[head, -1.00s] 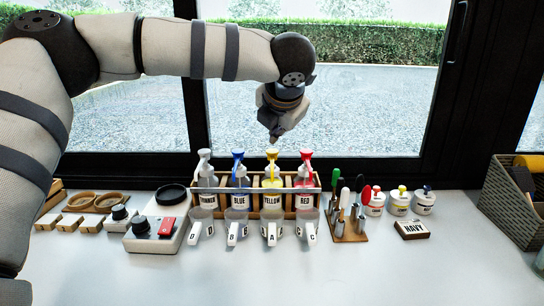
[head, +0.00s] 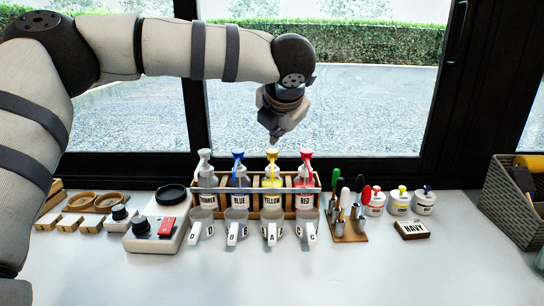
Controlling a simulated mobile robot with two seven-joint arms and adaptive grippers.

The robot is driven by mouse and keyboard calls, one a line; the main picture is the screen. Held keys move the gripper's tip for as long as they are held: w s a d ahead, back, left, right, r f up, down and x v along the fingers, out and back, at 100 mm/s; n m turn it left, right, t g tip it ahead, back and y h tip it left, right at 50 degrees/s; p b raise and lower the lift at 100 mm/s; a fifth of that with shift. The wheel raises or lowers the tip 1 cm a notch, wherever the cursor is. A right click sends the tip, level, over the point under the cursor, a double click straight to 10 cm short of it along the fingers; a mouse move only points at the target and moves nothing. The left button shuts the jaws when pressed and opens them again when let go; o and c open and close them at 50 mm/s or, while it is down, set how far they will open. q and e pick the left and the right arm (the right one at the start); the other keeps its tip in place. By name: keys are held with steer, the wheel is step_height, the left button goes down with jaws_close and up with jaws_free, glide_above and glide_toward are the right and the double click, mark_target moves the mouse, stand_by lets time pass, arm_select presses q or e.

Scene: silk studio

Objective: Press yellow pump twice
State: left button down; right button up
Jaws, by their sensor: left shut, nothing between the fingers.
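The yellow pump bottle (head: 271,180) stands upright in a wooden rack (head: 318,200), between the blue pump bottle (head: 239,180) and the red pump bottle (head: 304,178). Its yellow pump head (head: 271,155) is raised. My left gripper (head: 274,138) is shut and empty. It points down just above the yellow pump head, with what looks like a small gap between them. A clear cup labelled A (head: 271,231) stands in front of the yellow bottle. My right gripper is not in view.
A thinner bottle (head: 206,178) stands at the rack's left end. Cups line the rack's front. A scale-like device (head: 150,237) is to the left. A tool stand (head: 350,232), small jars (head: 398,203) and a NAVY block (head: 412,230) are to the right. The front of the table (head: 270,280) is clear.

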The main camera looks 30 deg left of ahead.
mark_target(276, 151)
arm_select(q)
steer(key=shift+f, duration=0.35)
steer(key=shift+f, duration=0.95)
stand_by(0.6)
step_height(276, 151, up, 9)
stand_by(1.1)
steer(key=shift+f, duration=0.15)
stand_by(0.4)
